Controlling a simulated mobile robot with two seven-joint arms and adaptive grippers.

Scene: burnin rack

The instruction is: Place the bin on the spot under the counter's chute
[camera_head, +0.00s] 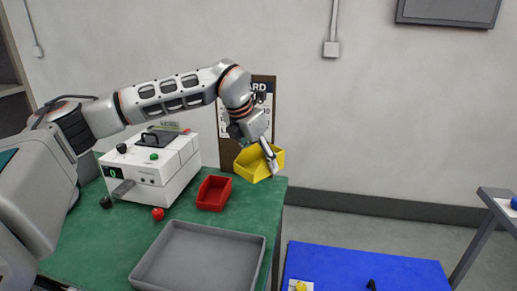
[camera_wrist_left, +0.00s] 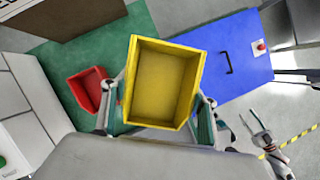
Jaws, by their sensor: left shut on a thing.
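A yellow bin (camera_head: 262,160) is held by my left gripper (camera_head: 255,150) above the back right corner of the green table. In the left wrist view the bin (camera_wrist_left: 160,85) is empty, with the gripper's fingers on its two sides. A white counter machine (camera_head: 150,170) stands on the table at the left, its grey chute (camera_head: 122,188) sticking out low at the front. The spot under the chute cannot be made out.
A red bin (camera_head: 213,193) stands right of the machine, and a large grey tray (camera_head: 200,223) lies in front. A red ball (camera_head: 158,213) and a dark knob (camera_head: 105,202) are near the chute. A board (camera_head: 229,152) stands behind. A blue surface (camera_head: 365,268) is at right.

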